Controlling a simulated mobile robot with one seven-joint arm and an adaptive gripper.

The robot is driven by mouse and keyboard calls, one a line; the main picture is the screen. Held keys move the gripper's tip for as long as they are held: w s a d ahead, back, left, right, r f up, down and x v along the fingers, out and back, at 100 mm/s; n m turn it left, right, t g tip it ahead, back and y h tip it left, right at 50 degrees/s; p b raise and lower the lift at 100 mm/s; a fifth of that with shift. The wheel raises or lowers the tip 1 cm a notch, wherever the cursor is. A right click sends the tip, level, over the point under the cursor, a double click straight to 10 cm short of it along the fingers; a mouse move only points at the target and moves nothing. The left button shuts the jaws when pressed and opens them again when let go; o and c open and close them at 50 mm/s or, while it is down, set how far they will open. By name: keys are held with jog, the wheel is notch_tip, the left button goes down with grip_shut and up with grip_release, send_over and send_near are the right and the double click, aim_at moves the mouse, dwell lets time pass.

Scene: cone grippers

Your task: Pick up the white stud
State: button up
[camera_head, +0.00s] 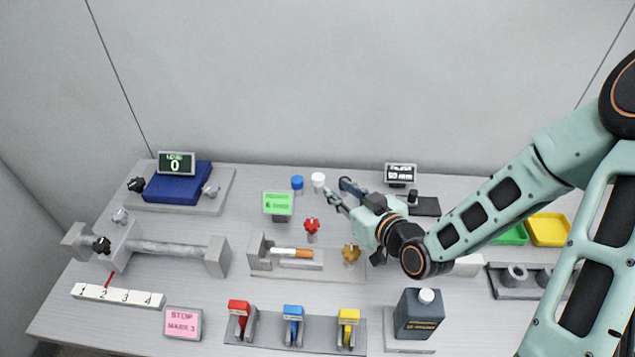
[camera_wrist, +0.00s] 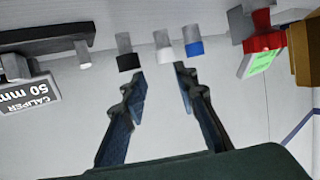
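The white stud (camera_head: 318,178) stands upright on the table, to the right of a blue-capped stud (camera_head: 297,183) in the head view. In the wrist view the white stud (camera_wrist: 164,52) is just beyond the fingertips, roughly in line with the gap between them. My gripper (camera_head: 336,188) is open and empty, its two fingers pointing toward the white stud from the right. It also shows in the wrist view (camera_wrist: 159,71), with nothing between the fingers. The fingers appear apart from the stud.
In the wrist view the blue stud (camera_wrist: 194,46) is close beside the white one, and a black-capped stud (camera_wrist: 128,61) stands on the other side. A red knob (camera_head: 311,225), a green sign (camera_head: 278,203) and a caliper display (camera_head: 400,173) are nearby. Table behind the studs is clear.

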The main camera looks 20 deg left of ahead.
aim_at(320, 179)
jog(key=shift+s+a, duration=0.2)
jog(key=shift+a, duration=0.15)
jog(key=shift+w+a+f, duration=0.1)
jog(key=shift+w+a, duration=0.05)
jog(key=shift+a, duration=0.15)
jog(key=b+x, duration=0.1)
jog(key=x, duration=0.6)
jog(key=shift+r, duration=0.2)
grip_shut()
